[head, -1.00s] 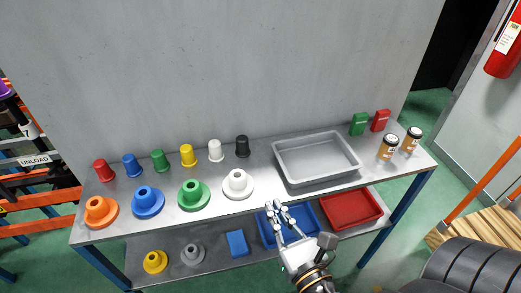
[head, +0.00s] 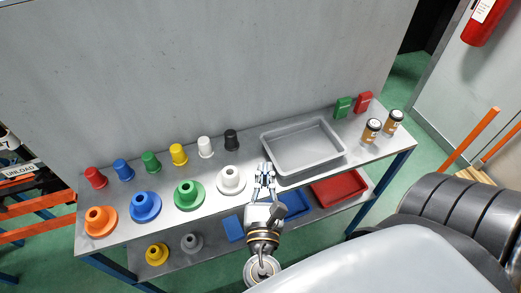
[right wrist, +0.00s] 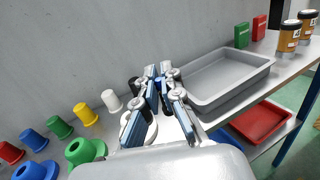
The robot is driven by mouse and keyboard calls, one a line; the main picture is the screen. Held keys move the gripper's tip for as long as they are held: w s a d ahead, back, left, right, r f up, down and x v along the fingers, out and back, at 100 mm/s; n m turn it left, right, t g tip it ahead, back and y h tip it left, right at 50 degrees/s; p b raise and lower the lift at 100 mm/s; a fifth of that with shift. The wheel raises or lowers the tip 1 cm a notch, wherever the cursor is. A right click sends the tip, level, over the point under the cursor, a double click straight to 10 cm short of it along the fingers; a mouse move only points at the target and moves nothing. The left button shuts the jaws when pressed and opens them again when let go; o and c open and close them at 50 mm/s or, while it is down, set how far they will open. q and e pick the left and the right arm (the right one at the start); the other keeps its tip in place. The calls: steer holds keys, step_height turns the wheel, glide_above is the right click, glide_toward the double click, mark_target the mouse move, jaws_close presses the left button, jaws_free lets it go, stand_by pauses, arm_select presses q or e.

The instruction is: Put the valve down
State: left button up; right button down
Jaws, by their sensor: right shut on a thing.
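My right gripper (head: 265,170) is shut, its fingertips over the front part of the table top, between the white flanged spindle (head: 231,181) and the grey tray (head: 265,147). In the right wrist view the fingertips (right wrist: 158,74) come close together. The valve between them is too small and too covered by the fingers to make out. The fingers partly hide the white spindle in that view. I cannot tell whether the valve touches the table. My left gripper is not in view.
Orange (head: 100,221), blue (head: 146,206) and green (head: 189,194) spindles stand in the front row, with several coloured cups behind. The lower shelf holds a red tray (head: 340,188).

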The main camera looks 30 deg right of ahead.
steer(key=w+d+f+b, duration=0.1)
steer(key=w+f, duration=0.1)
steer(key=w+d+f+b, duration=0.2)
steer(key=w+f, duration=0.1)
steer(key=w+d+f+b, duration=0.2)
steer(key=w, duration=0.1)
steer(key=shift+f, duration=0.3)
steer(key=f+b, duration=0.4)
steer(key=b, duration=0.1)
steer(key=shift+w+d, duration=0.2)
steer(key=shift+w, duration=0.2)
steer(key=shift+r, duration=0.1)
steer(key=c, duration=1.5)
jaws_free()
